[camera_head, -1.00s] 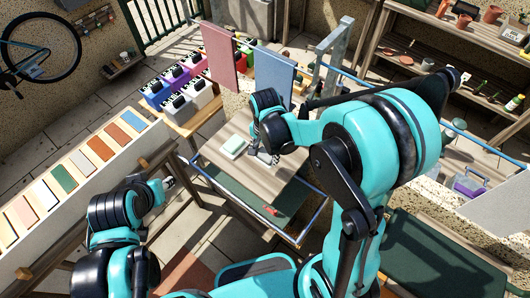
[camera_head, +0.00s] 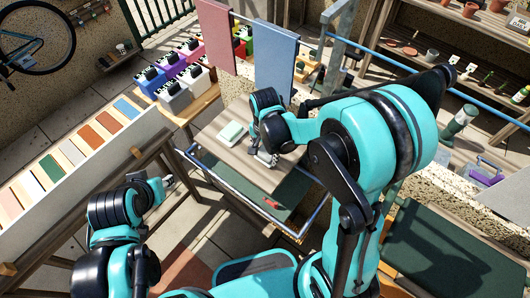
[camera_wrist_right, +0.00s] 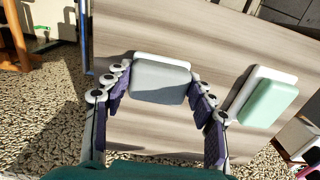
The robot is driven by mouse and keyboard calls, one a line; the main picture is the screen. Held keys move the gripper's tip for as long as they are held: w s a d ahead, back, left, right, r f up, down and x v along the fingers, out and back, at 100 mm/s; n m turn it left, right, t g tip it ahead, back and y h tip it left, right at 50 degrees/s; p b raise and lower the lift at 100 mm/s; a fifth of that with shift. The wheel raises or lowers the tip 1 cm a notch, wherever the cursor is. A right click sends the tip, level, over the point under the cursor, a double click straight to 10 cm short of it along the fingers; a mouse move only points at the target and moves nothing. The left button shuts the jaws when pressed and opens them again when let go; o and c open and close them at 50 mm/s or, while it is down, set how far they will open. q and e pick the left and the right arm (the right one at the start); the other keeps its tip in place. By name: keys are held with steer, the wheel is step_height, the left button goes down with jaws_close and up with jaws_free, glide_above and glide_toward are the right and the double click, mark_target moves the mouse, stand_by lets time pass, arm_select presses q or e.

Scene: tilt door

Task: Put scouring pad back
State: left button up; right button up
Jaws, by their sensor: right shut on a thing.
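My right gripper (camera_wrist_right: 160,95) has its fingers on both sides of a grey pad (camera_wrist_right: 160,82) with a white layer, over the wooden board (camera_wrist_right: 150,38) in the right wrist view. It is shut on this pad. In the head view the right gripper (camera_head: 267,160) is over the board, and the pad is mostly hidden there. A pale green pad with a white layer (camera_wrist_right: 268,97) is to the right in the wrist view, apart from the fingers; it also shows on the board in the head view (camera_head: 232,133). My left gripper (camera_head: 168,183) is left of the board; its opening is unclear.
A red (camera_head: 213,38) and a blue panel (camera_head: 275,62) hang behind the board. Several coloured containers (camera_head: 176,98) stand at the back left. A rack with coloured tiles (camera_head: 73,152) runs along the left. A dark green surface (camera_head: 455,255) is at lower right.

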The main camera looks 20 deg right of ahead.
steer(key=shift+f+b, duration=0.35)
steer(key=shift+f, duration=0.05)
stand_by(0.4)
steer(key=o, duration=1.5)
steer(key=shift+o, duration=0.2)
step_height(320, 180, up, 12)
